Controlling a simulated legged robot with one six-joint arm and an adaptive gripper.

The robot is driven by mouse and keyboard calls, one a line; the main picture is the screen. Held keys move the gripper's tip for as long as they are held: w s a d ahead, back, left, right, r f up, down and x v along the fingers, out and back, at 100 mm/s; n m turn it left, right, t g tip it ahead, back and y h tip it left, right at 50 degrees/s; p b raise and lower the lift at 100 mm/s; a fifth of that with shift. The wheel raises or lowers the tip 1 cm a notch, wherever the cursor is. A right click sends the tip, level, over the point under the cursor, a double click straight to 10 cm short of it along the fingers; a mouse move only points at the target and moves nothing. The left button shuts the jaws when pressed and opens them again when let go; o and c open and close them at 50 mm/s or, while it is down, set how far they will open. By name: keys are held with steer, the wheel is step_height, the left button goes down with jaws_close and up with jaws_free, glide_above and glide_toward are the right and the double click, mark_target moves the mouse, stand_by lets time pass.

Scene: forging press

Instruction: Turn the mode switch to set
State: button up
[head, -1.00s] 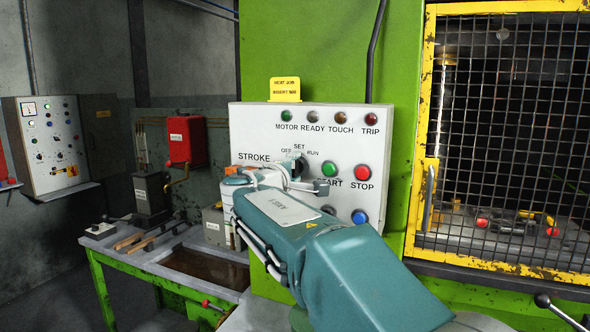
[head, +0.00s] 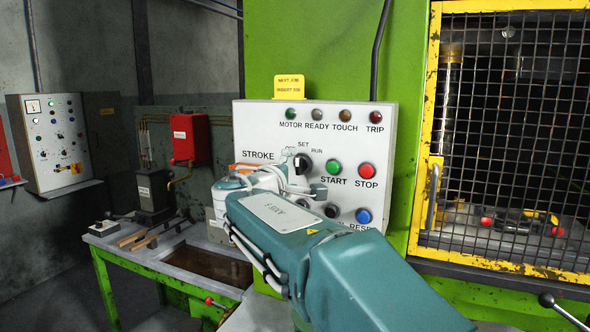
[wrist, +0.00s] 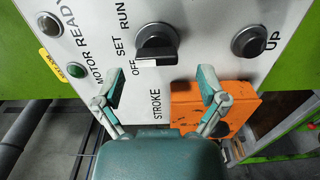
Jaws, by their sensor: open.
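The mode switch (head: 303,163) is a black rotary knob on the white control panel (head: 250,120), with SET and RUN labels beside it. In the wrist view the knob (wrist: 156,42) is at the upper middle, near the OFF, SET and RUN labels. A white mark shows on its lower edge near OFF; I cannot tell its exact setting. My gripper (wrist: 161,82) is open and empty, with its two fingers spread either side of and short of the knob, apart from it. In the head view my arm hides part of the panel's lower left.
Green START (head: 333,167) and red STOP (head: 367,171) buttons are right of the switch; a blue button (head: 363,216) is below. Another black knob (wrist: 249,42) is marked UP. An orange box (wrist: 215,110) lies beside the right finger. A mesh guard (head: 510,130) stands right.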

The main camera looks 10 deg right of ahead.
steer(key=v, duration=0.9)
steer(key=shift+a, duration=0.35)
steer(key=shift+s+f, duration=0.1)
steer(key=s+d+f+m+g+y, duration=0.45)
steer(key=s+d+f+g, duration=0.25)
steer(key=s+d+f, duration=0.55)
steer(key=s+a+f+m+g+y, duration=0.1)
steer(key=s+a+f+m+y, duration=0.1)
steer(key=s+f, duration=0.5)
steer(key=s+a+f+m+g+y, duration=0.1)
steer(key=s+a+f+m+y, duration=0.2)
steer(key=s+f, duration=0.4)
steer(key=shift+s+m+y, duration=0.3)
steer(key=shift+m+y, duration=0.25)
steer(key=shift+m, duration=0.1)
